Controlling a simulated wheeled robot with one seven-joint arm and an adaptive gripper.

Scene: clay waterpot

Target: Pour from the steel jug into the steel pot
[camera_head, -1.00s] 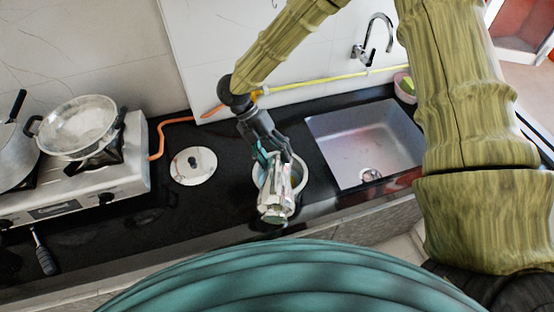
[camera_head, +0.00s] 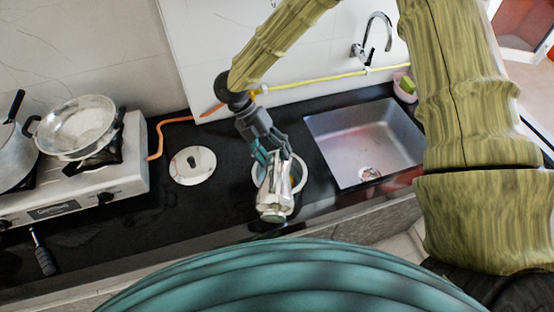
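The steel jug (camera_head: 273,200) is in my gripper (camera_head: 271,157), whose fingers close around its upper end. The jug's base points toward the camera, and its mouth is hidden by the fingers. The steel pot (camera_head: 301,176) stands on the black counter between the round lid and the sink. Its pale rim shows on both sides of the jug, which overlaps it in this view. The pot's inside is mostly hidden, and I cannot tell whether anything is flowing or whether the jug touches the rim.
A round steel lid (camera_head: 192,166) lies left of the pot. A stove (camera_head: 130,170) with a pan (camera_head: 78,125) and a larger pot (camera_head: 17,160) is at the left. The sink (camera_head: 340,130) is at the right. A dark-handled utensil (camera_head: 42,255) lies front left.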

